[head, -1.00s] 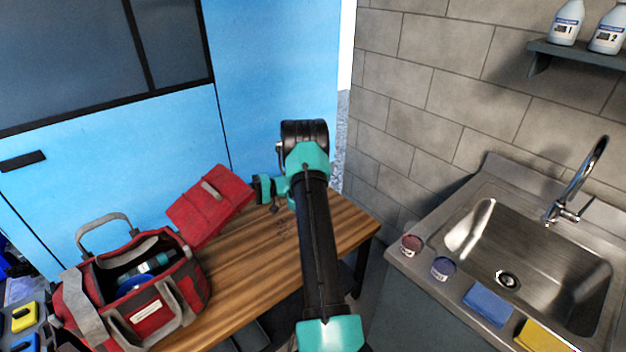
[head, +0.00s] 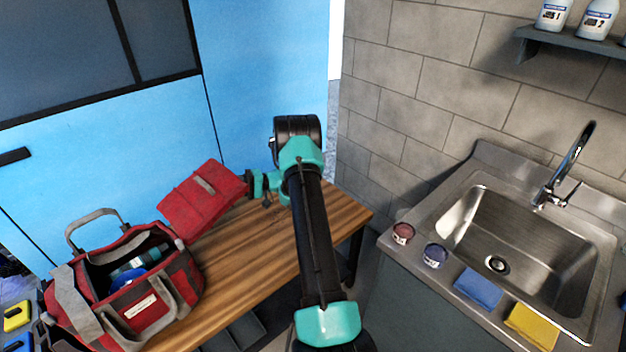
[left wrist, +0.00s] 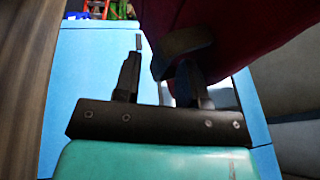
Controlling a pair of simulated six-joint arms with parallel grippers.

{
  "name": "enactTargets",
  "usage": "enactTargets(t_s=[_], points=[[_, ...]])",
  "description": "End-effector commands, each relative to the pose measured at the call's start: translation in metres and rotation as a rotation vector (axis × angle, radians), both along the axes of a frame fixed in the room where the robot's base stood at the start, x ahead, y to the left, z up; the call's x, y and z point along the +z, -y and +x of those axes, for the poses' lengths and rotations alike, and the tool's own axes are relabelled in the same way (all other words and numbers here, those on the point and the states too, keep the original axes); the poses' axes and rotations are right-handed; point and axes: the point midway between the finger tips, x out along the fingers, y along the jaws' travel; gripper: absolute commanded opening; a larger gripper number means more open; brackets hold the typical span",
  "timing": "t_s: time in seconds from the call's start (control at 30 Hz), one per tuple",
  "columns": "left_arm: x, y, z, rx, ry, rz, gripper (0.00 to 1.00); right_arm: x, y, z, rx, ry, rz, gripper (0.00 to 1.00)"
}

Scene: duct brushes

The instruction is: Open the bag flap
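The red and grey tool bag (head: 140,303) stands at the left end of the wooden bench with its mouth uncovered. Its red flap (head: 185,207) is swung back to the right of the opening, tilted, with a small grey tab on it. My left gripper (head: 252,184) is at the flap's right edge, its fingers mostly hidden in the head view. In the left wrist view, the gripper (left wrist: 160,78) has its fingers apart with a visible gap. The dark red flap (left wrist: 225,35) and its grey tab (left wrist: 186,42) are close by the right finger. My right gripper is not in view.
A blue item (head: 129,278) sits inside the bag. The wooden bench (head: 250,262) is clear right of the bag. A blue cabinet stands behind.

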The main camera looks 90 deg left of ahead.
Motion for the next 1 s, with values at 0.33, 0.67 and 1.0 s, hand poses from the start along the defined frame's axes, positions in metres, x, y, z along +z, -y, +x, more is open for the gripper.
enactTargets(t_s=[0.33,0.67,1.0], points=[[-0.001,-0.003,0.007,-0.001,0.000,0.001,0.38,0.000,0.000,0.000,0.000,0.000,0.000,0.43],[-0.010,-0.020,0.055,-0.002,0.001,0.000,0.38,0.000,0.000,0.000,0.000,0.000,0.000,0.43],[-0.020,-0.042,0.116,-0.002,0.001,0.001,0.38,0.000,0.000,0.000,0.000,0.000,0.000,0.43]])
